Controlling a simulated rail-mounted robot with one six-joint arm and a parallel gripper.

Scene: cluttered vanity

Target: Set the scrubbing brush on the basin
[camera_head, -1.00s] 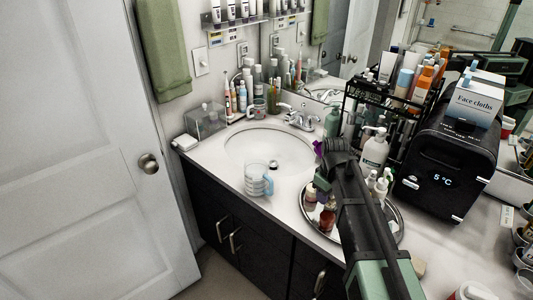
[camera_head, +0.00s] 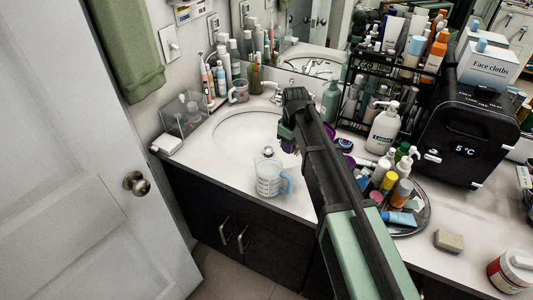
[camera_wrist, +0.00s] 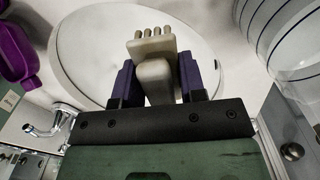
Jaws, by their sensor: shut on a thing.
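The scrubbing brush (camera_wrist: 154,70) is beige with short knobs at its far end. In the wrist view my gripper (camera_wrist: 156,84) is shut on it between two dark blue finger pads. The white oval basin (camera_wrist: 95,38) lies behind the brush in that view. In the head view the basin (camera_head: 236,130) is set in the counter, and my gripper (camera_head: 289,128) is over its right side. The brush is mostly hidden by my gripper there, and I cannot tell whether it touches the basin.
The faucet (camera_head: 273,91) is behind the basin. A purple item (camera_head: 346,145) and a round tray of bottles (camera_head: 424,216) are to the right. A clear box (camera_head: 185,113) stands at left.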

